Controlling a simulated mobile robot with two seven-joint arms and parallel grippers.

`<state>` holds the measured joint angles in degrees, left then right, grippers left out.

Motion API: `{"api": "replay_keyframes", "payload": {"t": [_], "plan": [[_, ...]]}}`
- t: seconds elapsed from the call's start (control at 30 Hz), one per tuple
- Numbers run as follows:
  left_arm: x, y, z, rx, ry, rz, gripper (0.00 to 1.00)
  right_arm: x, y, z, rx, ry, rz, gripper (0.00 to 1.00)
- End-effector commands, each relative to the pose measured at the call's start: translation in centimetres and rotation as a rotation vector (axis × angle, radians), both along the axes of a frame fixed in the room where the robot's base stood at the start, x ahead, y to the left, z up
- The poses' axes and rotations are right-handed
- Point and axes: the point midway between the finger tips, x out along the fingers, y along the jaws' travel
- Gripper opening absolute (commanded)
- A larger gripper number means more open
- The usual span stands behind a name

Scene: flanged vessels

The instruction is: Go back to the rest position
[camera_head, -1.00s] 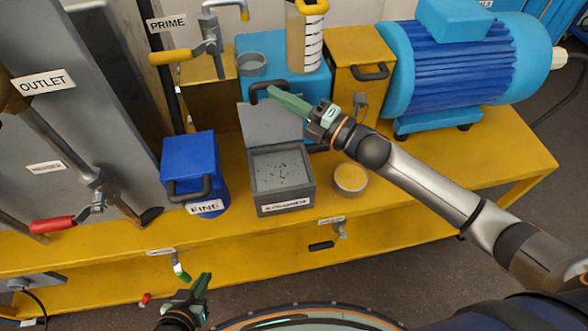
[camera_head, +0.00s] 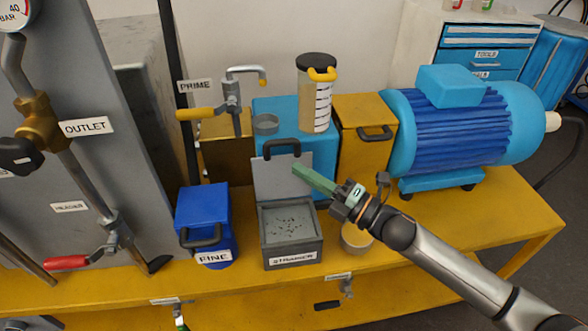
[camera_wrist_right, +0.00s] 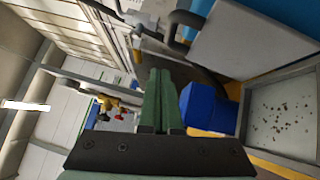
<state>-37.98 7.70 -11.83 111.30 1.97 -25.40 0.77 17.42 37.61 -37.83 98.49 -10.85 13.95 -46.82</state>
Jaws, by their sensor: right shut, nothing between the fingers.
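My right gripper (camera_head: 300,172) is shut and empty, its green fingers pressed together. In the head view it hovers in front of the right part of the raised grey lid (camera_head: 272,180), just below and right of the lid's black handle (camera_head: 282,148). The shut fingers also show in the right wrist view (camera_wrist_right: 161,85). The grey strainer box (camera_head: 292,258) stands open below, with dark specks inside; its inside also shows in the wrist view (camera_wrist_right: 280,115). My left gripper is not in view.
A blue FINE container (camera_head: 204,215) stands left of the strainer box, and a round yellow-topped cup (camera_head: 356,238) stands to its right. A clear canister (camera_head: 316,100) sits on the blue block behind. A large blue motor (camera_head: 460,130) occupies the right of the yellow bench (camera_head: 500,215).

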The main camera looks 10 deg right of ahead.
Motion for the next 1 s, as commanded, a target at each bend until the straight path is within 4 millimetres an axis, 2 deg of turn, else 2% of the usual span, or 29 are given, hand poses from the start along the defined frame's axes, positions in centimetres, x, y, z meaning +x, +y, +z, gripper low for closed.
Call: {"api": "replay_keyframes", "payload": {"t": [0.1, 0.3, 0.5, 0.73, 0.87, 0.97, 1.0], "plan": [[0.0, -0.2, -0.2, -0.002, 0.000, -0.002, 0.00, -1.9, -1.9, -0.4, -0.002, 0.003, 0.001, 0.00], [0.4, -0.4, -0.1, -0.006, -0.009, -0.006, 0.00, -4.1, -4.1, -0.5, 0.000, 0.002, 0.001, 0.00], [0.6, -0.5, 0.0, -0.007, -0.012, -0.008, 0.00, -5.2, -5.1, -0.5, 0.001, 0.000, 0.001, 0.00], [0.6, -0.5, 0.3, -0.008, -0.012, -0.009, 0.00, -5.4, -5.3, -0.6, 0.022, 0.025, -0.009, 0.00], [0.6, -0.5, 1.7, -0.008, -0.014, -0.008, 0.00, -5.8, -5.3, -2.4, 0.167, 0.215, -0.084, 0.00], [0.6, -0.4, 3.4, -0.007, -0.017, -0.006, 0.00, -7.0, -5.6, -5.5, 0.378, 0.487, -0.206, 0.00], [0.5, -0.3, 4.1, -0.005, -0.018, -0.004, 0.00, -8.0, -5.8, -7.2, 0.477, 0.612, -0.268, 0.00]]}}
